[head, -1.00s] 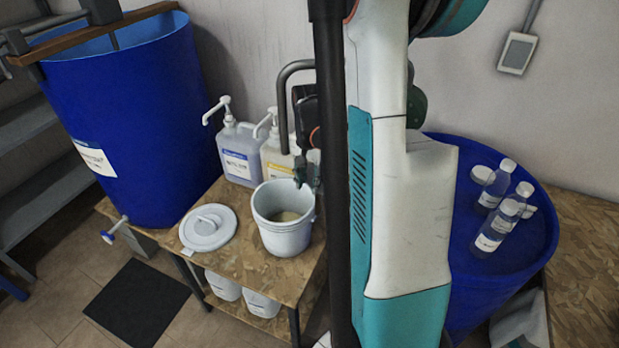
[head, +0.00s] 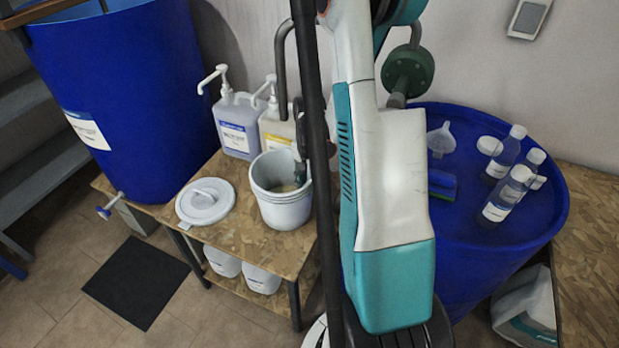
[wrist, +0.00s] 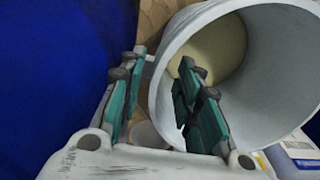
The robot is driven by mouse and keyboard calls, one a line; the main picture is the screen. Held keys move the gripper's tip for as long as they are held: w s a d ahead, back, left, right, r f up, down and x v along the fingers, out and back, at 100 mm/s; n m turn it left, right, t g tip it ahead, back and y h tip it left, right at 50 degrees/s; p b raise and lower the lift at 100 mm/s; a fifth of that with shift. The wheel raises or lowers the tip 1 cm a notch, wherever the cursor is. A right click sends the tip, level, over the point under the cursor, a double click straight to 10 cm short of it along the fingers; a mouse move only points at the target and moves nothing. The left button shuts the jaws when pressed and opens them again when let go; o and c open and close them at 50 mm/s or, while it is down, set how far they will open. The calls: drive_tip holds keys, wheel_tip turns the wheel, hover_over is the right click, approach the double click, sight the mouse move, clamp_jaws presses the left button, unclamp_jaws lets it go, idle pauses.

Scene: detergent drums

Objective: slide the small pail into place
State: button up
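The small pail (head: 284,212) is white, upright and lidless, and stands on the wooden bench (head: 240,250). Some pale contents show at its bottom. In the wrist view the pail (wrist: 285,75) fills the right side. My gripper (head: 301,172) is at the pail's right rim in the head view, partly hidden by my arm. In the wrist view my gripper (wrist: 160,75) is open. One finger is over the pail's mouth and the other is outside it, with the rim between them and gaps visible.
A white lid (head: 205,203) lies left of the pail. Two pump bottles (head: 238,130) (head: 277,130) stand behind. A blue drum (head: 125,95) with a tap stands left. Another blue drum (head: 500,235) at right bears small bottles (head: 505,190), a funnel (head: 441,138) and a brush (head: 441,184).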

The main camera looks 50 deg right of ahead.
drive_tip(key=shift+c, duration=0.5)
clamp_jaws()
